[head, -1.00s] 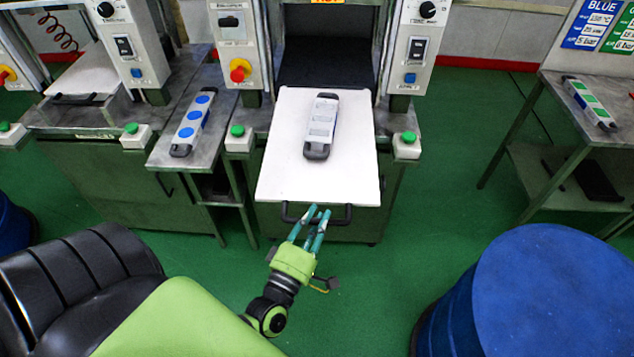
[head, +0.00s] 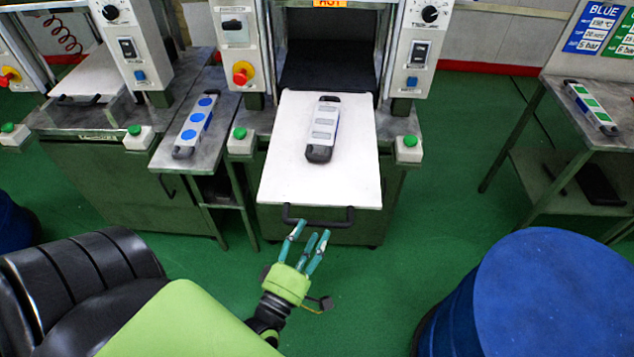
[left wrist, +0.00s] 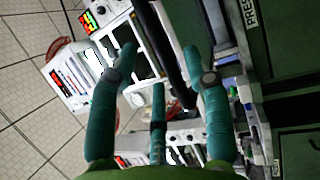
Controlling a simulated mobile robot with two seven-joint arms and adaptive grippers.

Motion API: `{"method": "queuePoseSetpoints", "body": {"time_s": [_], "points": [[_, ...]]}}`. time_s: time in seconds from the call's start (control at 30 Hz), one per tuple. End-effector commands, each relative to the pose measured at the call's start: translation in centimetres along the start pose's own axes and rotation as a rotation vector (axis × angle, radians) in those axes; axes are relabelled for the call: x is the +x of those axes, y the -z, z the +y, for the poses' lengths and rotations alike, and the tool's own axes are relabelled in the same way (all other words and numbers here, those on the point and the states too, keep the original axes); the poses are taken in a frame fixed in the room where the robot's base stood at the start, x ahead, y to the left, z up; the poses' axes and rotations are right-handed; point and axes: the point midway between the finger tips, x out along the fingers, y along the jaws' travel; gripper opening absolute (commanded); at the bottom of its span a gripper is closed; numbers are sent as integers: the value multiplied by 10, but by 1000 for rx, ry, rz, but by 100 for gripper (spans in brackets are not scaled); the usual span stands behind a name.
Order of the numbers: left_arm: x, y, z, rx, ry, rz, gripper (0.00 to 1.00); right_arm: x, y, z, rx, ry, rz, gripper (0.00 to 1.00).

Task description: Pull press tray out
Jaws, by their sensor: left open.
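The white press tray (head: 280,175) is extended out of the middle press towards me. A grey mould with dark ends (head: 323,128) lies on it. The tray's dark handle (head: 335,224) runs along its front edge. My left gripper (head: 311,234) is open with its teal fingers spread, just below the handle in the head view. In the left wrist view, the open fingers (left wrist: 160,62) show a dark bar, which looks like the handle (left wrist: 164,45), passing between the two outer fingertips. Whether they touch it is unclear. My right gripper is not in view.
A mould with blue discs (head: 195,125) lies on the side bench to the left. Another press tray (head: 90,75) is at far left. A mould with green patches (head: 592,108) lies on the right table (head: 560,90). A blue drum (head: 560,300) stands at front right. Green floor between is clear.

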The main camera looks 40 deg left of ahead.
Motion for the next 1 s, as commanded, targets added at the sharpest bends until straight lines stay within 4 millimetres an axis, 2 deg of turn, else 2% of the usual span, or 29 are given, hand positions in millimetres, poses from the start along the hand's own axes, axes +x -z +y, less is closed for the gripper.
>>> {"method": "queuePoseSetpoints", "body": {"time_s": [0.03, 0.2, 0.4, 0.57, 1.0], "points": [[-14, 0, -1, 1, 6, -2, 49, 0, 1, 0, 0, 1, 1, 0], [-50, 0, -1, 0, 5, -2, 49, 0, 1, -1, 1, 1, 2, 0], [-78, 0, 0, 0, 3, -1, 49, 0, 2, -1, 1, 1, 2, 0], [-86, -1, 0, 0, 1, -1, 49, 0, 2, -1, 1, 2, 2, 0], [-86, -1, 0, 0, 1, 0, 49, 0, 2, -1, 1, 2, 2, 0]]}}
